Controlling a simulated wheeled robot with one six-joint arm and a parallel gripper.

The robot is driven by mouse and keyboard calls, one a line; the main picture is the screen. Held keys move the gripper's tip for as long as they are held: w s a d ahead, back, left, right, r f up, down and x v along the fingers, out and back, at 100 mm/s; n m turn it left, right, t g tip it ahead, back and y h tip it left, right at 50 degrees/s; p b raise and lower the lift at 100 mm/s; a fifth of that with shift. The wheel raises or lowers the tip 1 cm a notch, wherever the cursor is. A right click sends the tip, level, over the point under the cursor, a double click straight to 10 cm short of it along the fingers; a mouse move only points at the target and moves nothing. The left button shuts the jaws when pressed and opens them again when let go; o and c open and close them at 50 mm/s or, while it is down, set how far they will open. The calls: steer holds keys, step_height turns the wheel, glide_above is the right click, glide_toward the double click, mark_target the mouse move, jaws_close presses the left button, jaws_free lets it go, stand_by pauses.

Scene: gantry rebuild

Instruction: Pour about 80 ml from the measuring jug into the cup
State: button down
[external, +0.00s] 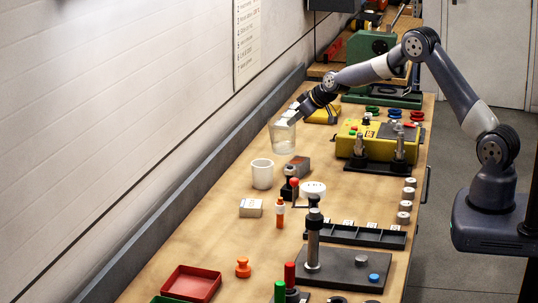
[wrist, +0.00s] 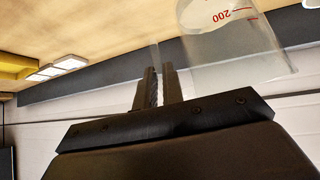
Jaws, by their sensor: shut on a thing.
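The measuring jug (external: 283,138) is clear and looks roughly upright at the left side of the bench, behind the cup. Its clear wall with red marks, including 200, shows in the wrist view (wrist: 232,48). My gripper (external: 295,118) is at the jug's upper right. In the wrist view my gripper (wrist: 158,82) has its fingers close together on a thin clear part beside the jug, which looks like its handle. The white cup (external: 262,174) stands upright on the bench, nearer the camera than the jug and apart from it. Its inside and the liquid level are not clear.
A grey and red block (external: 299,166) and a small black stand with a red knob (external: 292,185) are right of the cup. A yellow box (external: 362,141) stands further right. A raised edge (external: 215,174) runs along the wall. Bare bench lies left of the cup.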

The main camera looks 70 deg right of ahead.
steer(key=d+f+y+b, duration=0.1)
steer(key=b, duration=0.3)
steer(key=shift+f+m, duration=0.1)
steer(key=shift+m, duration=0.2)
